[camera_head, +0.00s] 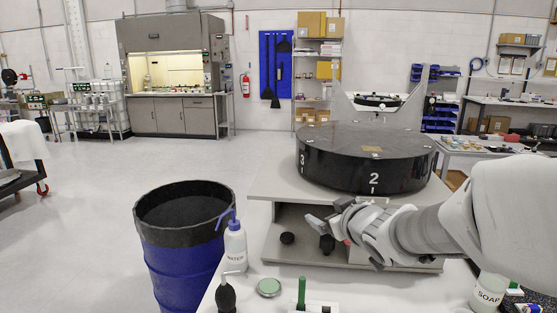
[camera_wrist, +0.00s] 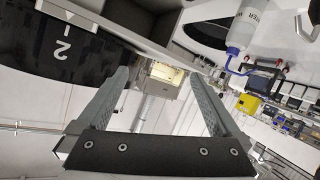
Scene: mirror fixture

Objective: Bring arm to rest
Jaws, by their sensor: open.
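My arm (camera_head: 500,200) reaches in from the right of the head view, stretched leftward in front of the black round fixture (camera_head: 340,168). My gripper (camera_head: 318,222) is at its end, over the front of the grey stand, below the fixture's "2" mark. In the wrist view my gripper (camera_wrist: 158,76) has its two fingers spread wide with nothing between them. The fixture's dark side with the "2" (camera_wrist: 62,48) shows at the left of that view, beside the left finger. Whether anything touches the gripper cannot be told.
The grey stand (camera_head: 280,188) has an open shelf with dark knobs (camera_head: 287,238). A blue bin (camera_head: 180,260) stands left of it. A water bottle (camera_head: 235,245), a green-topped item (camera_head: 301,290) and a soap container (camera_head: 488,292) are on the near table.

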